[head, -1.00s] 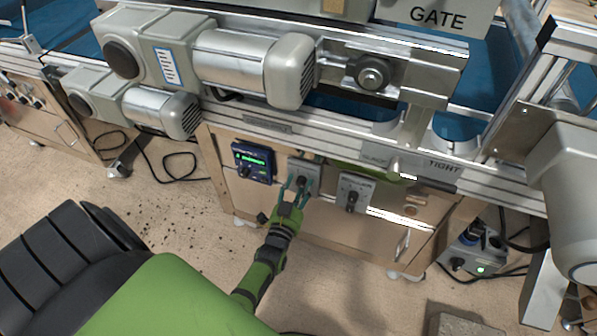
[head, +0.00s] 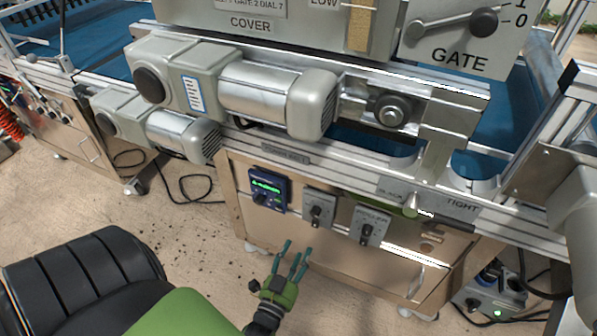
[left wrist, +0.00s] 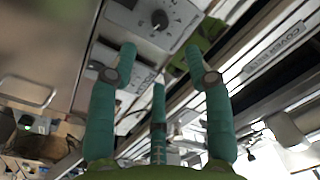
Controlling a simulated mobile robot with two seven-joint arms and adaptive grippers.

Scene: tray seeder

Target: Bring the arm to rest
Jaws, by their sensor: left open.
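My left gripper (head: 290,265) is green with teal fingers. In the head view it is low in front of the machine's wooden cabinet, below the dial panels, apart from them. Its fingers are spread and hold nothing. The left wrist view also shows the open fingers (left wrist: 160,85), with a dial panel (left wrist: 150,22) beyond them. In the head view, a grey dial panel (head: 320,209) and a second dial panel (head: 369,226) stand to the right of a blue controller with a green display (head: 268,190). My right gripper is not in view.
The wooden cabinet (head: 330,263) carries the conveyor frame and grey motors (head: 265,92) above. A gate lever (head: 484,22) is at upper right. A grey box with a green light (head: 492,297) and cables sits on the floor at lower right. Open floor (head: 200,240) lies left of the gripper.

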